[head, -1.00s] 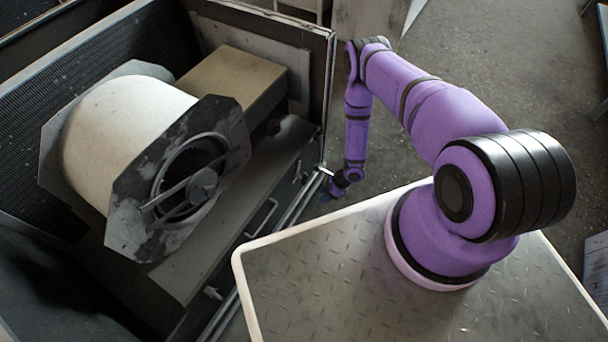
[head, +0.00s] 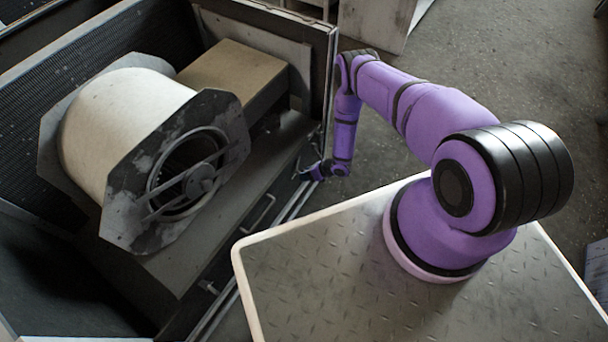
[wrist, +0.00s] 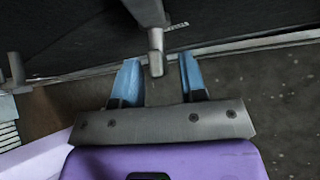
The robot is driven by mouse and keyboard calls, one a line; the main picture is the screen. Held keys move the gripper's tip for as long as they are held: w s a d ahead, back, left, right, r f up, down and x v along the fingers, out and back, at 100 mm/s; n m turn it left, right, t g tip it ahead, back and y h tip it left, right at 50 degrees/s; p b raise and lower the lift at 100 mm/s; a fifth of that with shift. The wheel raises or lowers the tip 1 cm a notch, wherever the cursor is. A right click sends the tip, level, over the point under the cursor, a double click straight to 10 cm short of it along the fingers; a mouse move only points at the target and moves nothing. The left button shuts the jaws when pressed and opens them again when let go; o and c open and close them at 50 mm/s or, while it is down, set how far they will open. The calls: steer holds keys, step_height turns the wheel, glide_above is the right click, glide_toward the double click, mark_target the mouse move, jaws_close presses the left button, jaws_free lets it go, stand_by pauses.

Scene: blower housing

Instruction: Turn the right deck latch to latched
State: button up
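The right deck latch (wrist: 156,55) shows in the wrist view as a grey lever hanging from the dark deck edge. Its lower end lies between the two blue fingers of my gripper (wrist: 159,66). The fingers are open, with a gap visible on each side of the lever. In the head view my gripper (head: 316,172) is at the right end of the deck's front edge, and it hides most of the latch there. The deck (head: 240,200) carries the blower, a pale drum (head: 120,125) with dark end plates.
A second small latch (head: 208,287) sits at the near end of the deck's front edge, with a bar handle (head: 263,211) between. The housing's side wall (head: 328,90) stands close beyond my gripper. Open floor lies to the right.

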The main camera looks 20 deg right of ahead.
steer(key=shift+x, duration=0.85)
jaws_close()
